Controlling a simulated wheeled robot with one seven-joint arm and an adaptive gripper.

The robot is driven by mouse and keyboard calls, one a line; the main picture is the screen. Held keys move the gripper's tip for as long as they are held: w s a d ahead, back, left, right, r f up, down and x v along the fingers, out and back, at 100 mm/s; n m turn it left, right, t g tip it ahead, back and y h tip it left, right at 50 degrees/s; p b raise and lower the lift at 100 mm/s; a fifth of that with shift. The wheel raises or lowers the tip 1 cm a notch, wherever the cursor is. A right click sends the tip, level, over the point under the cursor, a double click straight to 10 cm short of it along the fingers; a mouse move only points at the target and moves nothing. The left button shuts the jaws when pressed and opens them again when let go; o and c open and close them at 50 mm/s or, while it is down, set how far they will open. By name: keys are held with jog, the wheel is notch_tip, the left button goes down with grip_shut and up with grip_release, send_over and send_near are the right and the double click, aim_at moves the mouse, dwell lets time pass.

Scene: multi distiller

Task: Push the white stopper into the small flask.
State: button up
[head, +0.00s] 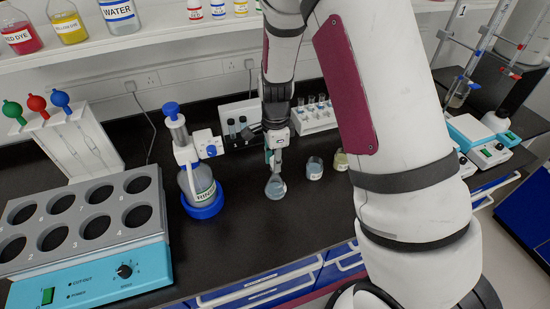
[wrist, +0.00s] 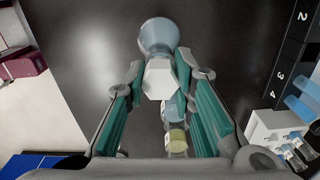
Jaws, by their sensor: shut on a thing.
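The white stopper (wrist: 160,79) is between the fingertips of my gripper (wrist: 161,76) in the wrist view, and the gripper is shut on it. The small flask (wrist: 158,36), clear with pale blue contents, lies just beyond the stopper there. In the head view the flask (head: 275,188) stands upright on the black bench, directly below my gripper (head: 274,160). The stopper overlaps part of the flask in the wrist view. The flask's mouth is hidden, so I cannot tell whether the stopper touches it or sits in it.
A beaker with blue liquid (head: 314,169) and one with yellow-green liquid (head: 341,161) stand right of the flask. A rinse bottle (head: 199,184) in a blue ring stands left. A tube rack (head: 315,117) is behind. The bench in front of the flask is clear.

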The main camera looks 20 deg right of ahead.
jog(key=shift+f, duration=0.4)
jog(key=o, duration=0.8)
notch_tip(320, 180, up, 12)
jog(key=shift+r, duration=0.1)
dwell(0.3)
jog(key=s+r+n+t+y, duration=0.1)
jog(key=s+r+n, duration=0.4)
jog(key=r, duration=0.2)
jog(key=s+r+n+t, duration=0.2)
jog(key=s+r+n, duration=0.2)
jog(key=r, duration=0.3)
jog(key=s+r+n+t, duration=0.1)
jog(key=s+n, duration=0.2)
jog(key=s, duration=0.1)
jog(key=s+r+n+b, duration=0.1)
jog(key=s+n, duration=0.2)
jog(key=s, duration=0.1)
jog(key=s+r+n+t+h, duration=0.1)
jog(key=s+r+n, duration=0.1)
jog(key=s+n, duration=0.1)
jog(key=shift+s+n+t, duration=0.3)
jog(key=shift+s+n, duration=0.1)
jog(key=shift+s, duration=0.4)
